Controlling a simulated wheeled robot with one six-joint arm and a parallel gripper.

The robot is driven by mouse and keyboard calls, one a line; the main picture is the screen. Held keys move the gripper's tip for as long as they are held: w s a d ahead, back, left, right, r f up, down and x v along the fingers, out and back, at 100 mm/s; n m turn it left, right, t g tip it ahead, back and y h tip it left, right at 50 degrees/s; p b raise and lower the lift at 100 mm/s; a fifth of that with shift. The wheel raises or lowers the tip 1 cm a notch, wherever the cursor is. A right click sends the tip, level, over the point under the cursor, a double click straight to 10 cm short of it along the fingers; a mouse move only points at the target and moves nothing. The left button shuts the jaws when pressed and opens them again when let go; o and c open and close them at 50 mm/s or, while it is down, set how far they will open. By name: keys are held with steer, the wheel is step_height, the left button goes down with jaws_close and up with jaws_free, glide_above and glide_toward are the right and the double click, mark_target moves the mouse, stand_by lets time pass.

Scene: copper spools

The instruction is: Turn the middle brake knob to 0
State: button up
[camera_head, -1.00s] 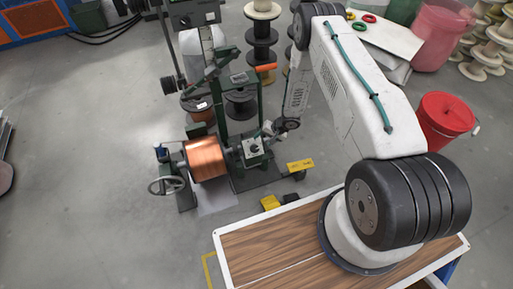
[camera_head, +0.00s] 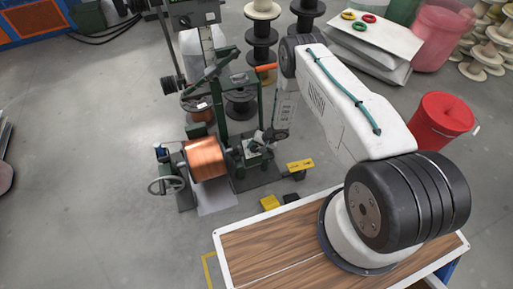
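The winding machine (camera_head: 238,105) stands on the floor left of my arm, with a copper spool (camera_head: 205,158) mounted low on it. A small green box (camera_head: 256,157) with a pale top face sits just right of the copper spool. My gripper (camera_head: 262,142) is at this box, over or against its upper edge, and covers part of its top. The fingers are too small to show whether they are open or shut. I cannot make out the brake knobs or their marks at this size.
A handwheel (camera_head: 166,185) sticks out left of the copper spool. A yellow sign (camera_head: 300,165) and a yellow block (camera_head: 269,203) are near the box. A red bucket (camera_head: 440,121) stands right of my arm.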

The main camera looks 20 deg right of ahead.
steer(key=c, duration=0.6)
steer(key=shift+n, duration=0.3)
